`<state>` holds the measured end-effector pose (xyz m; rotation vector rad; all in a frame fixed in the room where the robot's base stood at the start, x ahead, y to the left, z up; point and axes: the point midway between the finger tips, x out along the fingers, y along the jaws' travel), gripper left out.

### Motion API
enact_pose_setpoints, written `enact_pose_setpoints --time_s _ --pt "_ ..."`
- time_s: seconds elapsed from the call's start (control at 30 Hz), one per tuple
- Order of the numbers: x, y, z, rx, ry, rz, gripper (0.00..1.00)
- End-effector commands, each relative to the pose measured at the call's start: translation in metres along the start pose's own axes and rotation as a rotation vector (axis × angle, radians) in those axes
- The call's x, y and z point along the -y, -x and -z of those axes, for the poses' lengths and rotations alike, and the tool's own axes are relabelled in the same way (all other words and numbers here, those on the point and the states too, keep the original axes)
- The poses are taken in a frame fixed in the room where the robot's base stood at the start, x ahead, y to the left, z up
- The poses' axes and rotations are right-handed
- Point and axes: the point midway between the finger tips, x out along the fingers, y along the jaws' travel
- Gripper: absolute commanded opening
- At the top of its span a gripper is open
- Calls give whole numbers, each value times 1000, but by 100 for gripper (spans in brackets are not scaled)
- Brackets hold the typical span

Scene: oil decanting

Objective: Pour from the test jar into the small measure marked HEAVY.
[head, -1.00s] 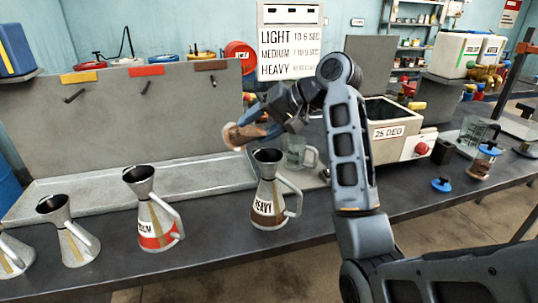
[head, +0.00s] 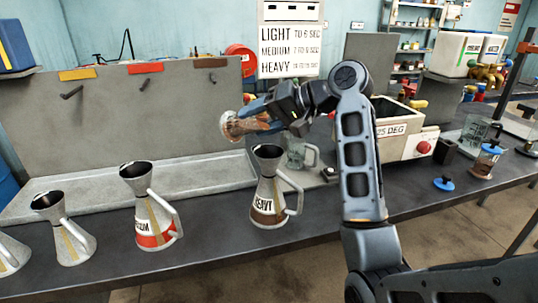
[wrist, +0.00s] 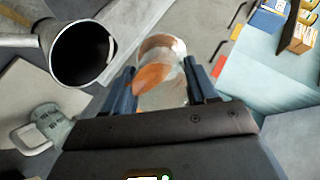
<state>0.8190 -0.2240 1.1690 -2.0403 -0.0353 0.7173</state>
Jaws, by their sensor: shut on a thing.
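My gripper (head: 255,116) is shut on the test jar (head: 232,126), a clear glass with brown-orange liquid in it. The jar lies tilted well over, its far end pointing left in the head view. In the wrist view the jar (wrist: 162,52) sits between the two fingers (wrist: 160,88), with orange liquid along its side. The small measure marked HEAVY (head: 267,190) stands upright on the bench, a metal cone with a brown band and a handle. The jar is above and left of its funnel mouth, apart from it. The dark mouth (wrist: 84,52) shows left of the jar in the wrist view. No stream is visible.
The measure with a red band (head: 154,215) and plainer ones (head: 68,235) stand to the left. A glass mug (head: 297,150) is close behind the HEAVY measure. A bath marked 25 DEG (head: 390,133) stands at right. A blue-topped jar (head: 485,160) is beyond it.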

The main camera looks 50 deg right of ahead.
Motion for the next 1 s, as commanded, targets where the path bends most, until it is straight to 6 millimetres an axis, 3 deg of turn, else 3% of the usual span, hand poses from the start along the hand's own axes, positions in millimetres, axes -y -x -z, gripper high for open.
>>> enact_pose_setpoints --time_s 1.0 --pt "0 1 0 -23 7 39 3"
